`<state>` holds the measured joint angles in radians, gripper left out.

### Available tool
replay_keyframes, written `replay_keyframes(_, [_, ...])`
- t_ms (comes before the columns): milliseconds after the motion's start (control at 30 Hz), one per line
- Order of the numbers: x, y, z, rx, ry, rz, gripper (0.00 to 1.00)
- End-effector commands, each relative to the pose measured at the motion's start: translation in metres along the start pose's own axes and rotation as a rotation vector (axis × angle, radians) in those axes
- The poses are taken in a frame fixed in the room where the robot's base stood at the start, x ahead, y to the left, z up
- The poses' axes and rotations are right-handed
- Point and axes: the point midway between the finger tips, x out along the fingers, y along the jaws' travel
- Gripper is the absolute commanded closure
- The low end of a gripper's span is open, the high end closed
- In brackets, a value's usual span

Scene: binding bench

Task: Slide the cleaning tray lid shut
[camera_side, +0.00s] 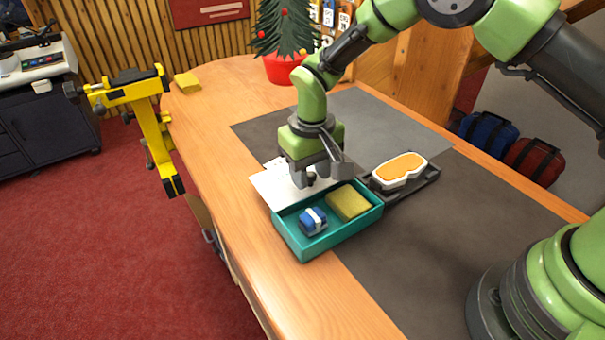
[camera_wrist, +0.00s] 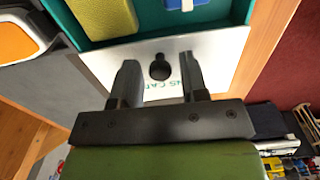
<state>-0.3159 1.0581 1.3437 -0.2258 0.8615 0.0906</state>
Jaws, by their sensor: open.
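The teal cleaning tray (camera_side: 335,233) stands on the bench with its near part uncovered. Its white lid (camera_side: 277,192) sits at the tray's far side, sticking out behind it; green lettering on the lid is partly hidden in the wrist view (camera_wrist: 228,62). A dark knob (camera_wrist: 160,68) stands on the lid. My gripper (camera_side: 309,181) is low over the lid, open, with a finger on each side of the knob. I cannot tell whether the fingers touch it. Inside the tray are a yellow sponge (camera_side: 348,202) and a blue item with a white band (camera_side: 312,221).
An orange-and-white eraser-like block (camera_side: 399,170) lies on a dark holder right of the tray. A potted small tree (camera_side: 285,50) stands at the back. A yellow clamp-like tool (camera_side: 150,125) is at the bench's left edge. The dark mat (camera_side: 440,240) in front is mostly clear.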

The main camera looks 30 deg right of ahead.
Motion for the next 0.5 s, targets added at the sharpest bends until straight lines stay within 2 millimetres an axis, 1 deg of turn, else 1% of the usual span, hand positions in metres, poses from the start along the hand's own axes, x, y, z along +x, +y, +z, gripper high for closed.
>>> replay_keyframes(100, [-0.0002, -0.0001, 0.0000, 0.000, 0.000, 0.000, 0.60])
replay_keyframes(167, [-0.0002, -0.0001, 0.0000, 0.000, 0.000, 0.000, 0.73])
replay_keyframes(200, [-0.0002, -0.0001, 0.0000, 0.000, 0.000, 0.000, 0.83])
replay_keyframes(233, [-0.0002, -0.0001, 0.0000, 0.000, 0.000, 0.000, 0.88])
replay_keyframes(500, [-0.0002, -0.0001, 0.0004, 0.000, 0.000, 0.000, 0.88])
